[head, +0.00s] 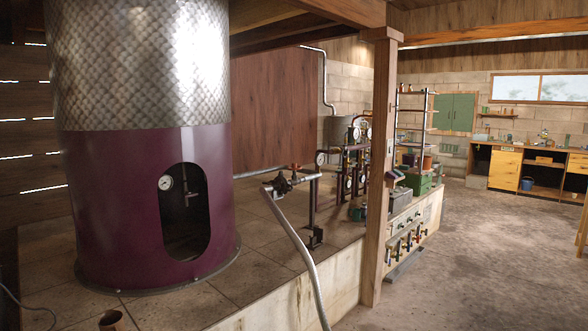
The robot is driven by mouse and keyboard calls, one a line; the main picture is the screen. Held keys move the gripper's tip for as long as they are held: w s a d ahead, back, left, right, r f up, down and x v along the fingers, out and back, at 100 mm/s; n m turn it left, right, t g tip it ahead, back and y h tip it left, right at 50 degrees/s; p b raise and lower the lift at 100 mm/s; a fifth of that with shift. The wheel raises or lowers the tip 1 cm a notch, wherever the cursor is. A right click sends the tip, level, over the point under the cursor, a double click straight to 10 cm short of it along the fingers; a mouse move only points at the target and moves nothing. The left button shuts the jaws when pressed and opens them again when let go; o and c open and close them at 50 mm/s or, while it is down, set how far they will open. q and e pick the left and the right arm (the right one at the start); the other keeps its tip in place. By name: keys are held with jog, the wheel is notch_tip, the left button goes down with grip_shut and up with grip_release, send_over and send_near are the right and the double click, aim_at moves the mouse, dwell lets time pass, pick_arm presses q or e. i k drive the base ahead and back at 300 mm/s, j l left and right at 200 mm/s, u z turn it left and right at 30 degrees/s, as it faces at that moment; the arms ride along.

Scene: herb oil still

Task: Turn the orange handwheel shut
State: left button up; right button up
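A small orange-red handle (296,167), which looks like the handwheel, sits on top of a dark valve (283,184) on a thin pipe near the middle of the head view. It is small here, so I cannot tell how far it is turned. The valve is in front of the large purple still vessel (110,200), to its right. A grey hose (296,240) runs from the valve down to the bottom edge. Neither of my grippers shows in the head view.
The still stands on a raised tiled platform (185,305) with a pale front edge. A wooden post (380,180) rises right of the valve. Gauges and pipes (350,165) crowd behind it. Open floor (470,260) lies to the right, before a workbench (503,168).

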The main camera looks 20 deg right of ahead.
aim_at(294, 167)
jog(key=i+l+z, duration=0.95)
jog(key=l, duration=0.15)
jog(key=i+l+z, duration=0.35)
jog(key=z, duration=0.15)
jog(key=i+z, duration=0.45)
jog(key=i, duration=0.2)
jog(key=i+z, duration=0.1)
jog(key=i, duration=1.5)
jog(key=i+u, duration=0.35)
jog(key=i+l+u, duration=0.1)
jog(key=u, duration=0.25)
jog(key=i+l+u, duration=0.35)
jog(key=i+j, duration=0.05)
jog(key=j, duration=0.05)
